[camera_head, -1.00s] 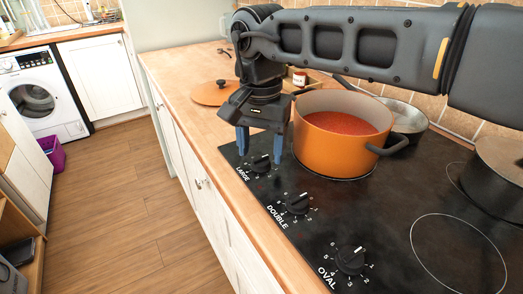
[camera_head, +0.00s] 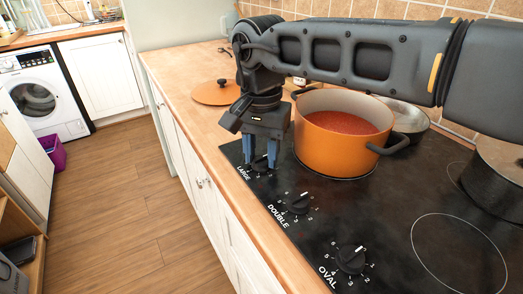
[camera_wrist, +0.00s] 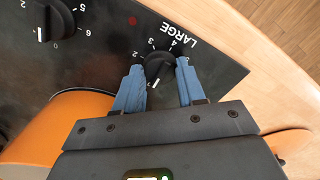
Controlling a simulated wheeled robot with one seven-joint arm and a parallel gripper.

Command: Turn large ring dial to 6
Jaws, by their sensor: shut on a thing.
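The black dial labelled LARGE (camera_wrist: 158,66) sits on the hob's corner, with numbers printed around it. In the head view the LARGE dial (camera_head: 261,164) is mostly hidden by my gripper (camera_head: 260,162). My gripper points down over it, and its blue fingers are on either side of the knob. In the wrist view my gripper (camera_wrist: 157,85) is shut on the dial. The dial's white mark points toward the gripper body, near the printed 1.
An orange pot of red sauce (camera_head: 340,145) stands close beside my gripper. The DOUBLE dial (camera_head: 298,204) and OVAL dial (camera_head: 351,259) are along the hob's front edge. An orange lid (camera_head: 216,93) lies on the wooden worktop (camera_head: 185,85).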

